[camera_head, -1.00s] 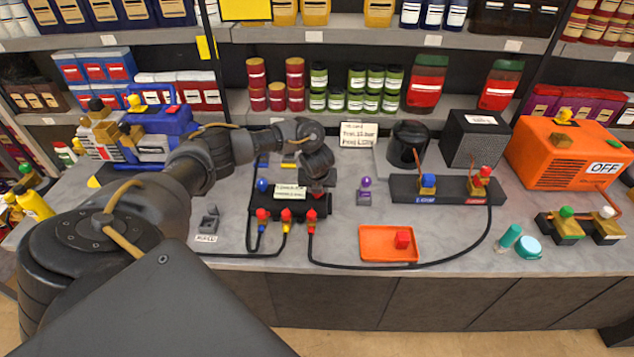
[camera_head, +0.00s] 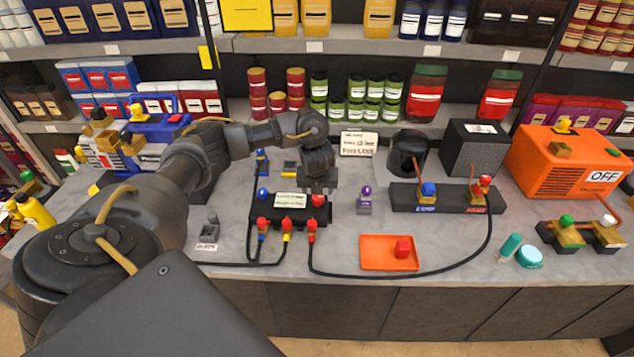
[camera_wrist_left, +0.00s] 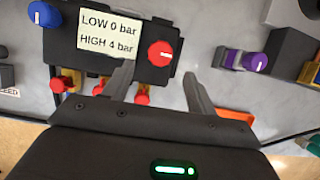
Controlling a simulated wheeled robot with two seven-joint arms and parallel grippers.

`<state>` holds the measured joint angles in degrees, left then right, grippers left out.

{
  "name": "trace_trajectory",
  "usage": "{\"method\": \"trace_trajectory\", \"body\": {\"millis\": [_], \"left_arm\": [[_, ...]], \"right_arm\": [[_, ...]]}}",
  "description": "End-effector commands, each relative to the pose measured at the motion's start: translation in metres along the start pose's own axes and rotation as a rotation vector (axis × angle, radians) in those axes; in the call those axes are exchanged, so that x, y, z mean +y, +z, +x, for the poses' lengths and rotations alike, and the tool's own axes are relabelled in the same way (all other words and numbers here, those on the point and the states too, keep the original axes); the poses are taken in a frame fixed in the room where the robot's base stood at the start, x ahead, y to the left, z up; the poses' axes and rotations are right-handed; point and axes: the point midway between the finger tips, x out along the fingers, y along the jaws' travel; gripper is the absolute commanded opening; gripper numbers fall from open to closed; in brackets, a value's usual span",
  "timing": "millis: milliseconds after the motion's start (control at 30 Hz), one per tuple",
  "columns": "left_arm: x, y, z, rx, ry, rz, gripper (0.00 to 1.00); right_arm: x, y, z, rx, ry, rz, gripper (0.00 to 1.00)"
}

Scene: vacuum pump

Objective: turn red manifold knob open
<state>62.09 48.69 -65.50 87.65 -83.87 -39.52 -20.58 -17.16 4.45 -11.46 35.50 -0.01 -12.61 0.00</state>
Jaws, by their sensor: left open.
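The black manifold (camera_head: 262,212) lies on the grey bench with a blue knob (camera_head: 263,194) at its left and the red knob (camera_head: 318,201) at its right. In the left wrist view the red knob (camera_wrist_left: 160,54) has a white mark on its right half. A label (camera_wrist_left: 106,33) between the knobs reads "LOW 0 bar, HIGH 4 bar". My left gripper (camera_head: 318,188) points down over the red knob. In the left wrist view its open fingers (camera_wrist_left: 158,69) stand on either side of the knob's line, apart from it. My right gripper is not in view.
Red and yellow hose fittings (camera_head: 286,231) line the manifold's front edge. A purple-knobbed part (camera_head: 365,200) stands just right of it. An orange tray (camera_head: 375,260) with a red piece lies in front. A sign (camera_head: 359,144) stands behind.

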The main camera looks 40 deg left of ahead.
Motion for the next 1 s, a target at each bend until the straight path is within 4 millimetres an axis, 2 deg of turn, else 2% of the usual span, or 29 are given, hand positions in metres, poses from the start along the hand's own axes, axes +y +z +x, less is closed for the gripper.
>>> {"method": "trace_trajectory", "body": {"millis": [33,200,300,900,1000], "left_arm": [[0.0,0.006,-0.018,-0.004,-0.001,0.001,0.57],[0.0,0.004,-0.037,-0.003,-0.001,0.001,0.57],[0.001,0.002,-0.042,-0.001,0.0,0.0,0.57],[0.0,0.001,-0.043,0.0,0.0,-0.002,0.57],[-0.007,-0.006,-0.04,0.003,-0.016,0.0,0.57]], "right_arm": [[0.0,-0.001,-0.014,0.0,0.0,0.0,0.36],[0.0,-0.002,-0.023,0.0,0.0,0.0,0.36],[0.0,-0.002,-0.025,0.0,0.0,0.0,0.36],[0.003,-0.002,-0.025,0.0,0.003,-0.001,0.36],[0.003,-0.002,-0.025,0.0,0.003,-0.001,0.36]]}}
